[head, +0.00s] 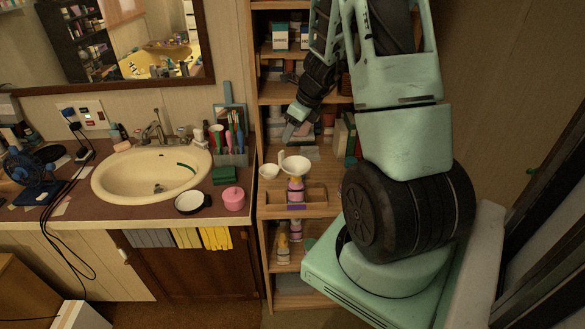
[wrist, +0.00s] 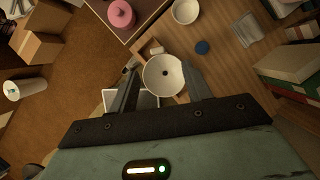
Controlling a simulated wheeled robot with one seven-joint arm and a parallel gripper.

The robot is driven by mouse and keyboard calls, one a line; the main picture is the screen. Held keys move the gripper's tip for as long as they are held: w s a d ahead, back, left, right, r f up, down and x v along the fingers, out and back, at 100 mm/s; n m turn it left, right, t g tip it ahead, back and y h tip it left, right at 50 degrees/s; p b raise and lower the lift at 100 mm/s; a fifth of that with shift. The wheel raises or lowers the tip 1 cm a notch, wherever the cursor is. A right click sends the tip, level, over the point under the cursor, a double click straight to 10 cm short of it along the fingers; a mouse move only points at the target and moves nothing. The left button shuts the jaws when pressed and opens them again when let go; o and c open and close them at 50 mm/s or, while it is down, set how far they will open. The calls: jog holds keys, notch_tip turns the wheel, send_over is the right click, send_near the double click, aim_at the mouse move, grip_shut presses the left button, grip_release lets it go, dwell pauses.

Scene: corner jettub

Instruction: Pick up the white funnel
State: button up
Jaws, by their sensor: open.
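The white funnel (head: 295,162) sits on the wooden shelf unit, beside a small white bowl. In the wrist view the funnel (wrist: 157,84) shows its round mouth and a dark centre hole, seen from above. My gripper (head: 288,134) is open and empty, above and near the funnel in the head view. In the wrist view its two fingers (wrist: 160,68) appear on the left and right of the funnel's rim. I cannot tell the exact height gap, and no contact shows.
The small white bowl (head: 268,171) is close by. A bottle (head: 295,190) stands in a wooden tray just in front. A pink jar (head: 233,198) is on the counter to the left. A blue cap (wrist: 202,47) lies near the funnel. Books (wrist: 290,62) stand at the right.

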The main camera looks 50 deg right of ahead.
aim_at(283, 153)
jog(key=x, duration=0.5)
jog(key=shift+s+b+x, duration=0.15)
jog(key=shift+b+x, duration=0.05)
jog(key=shift+x, duration=1.15)
jog(key=shift+s+b+x, duration=0.15)
jog(key=shift+b+x, duration=0.05)
jog(key=shift+x, duration=1.15)
jog(key=shift+a+f, duration=0.1)
jog(key=shift+a, duration=0.1)
jog(key=shift+c, duration=0.3)
jog(key=c, duration=1)
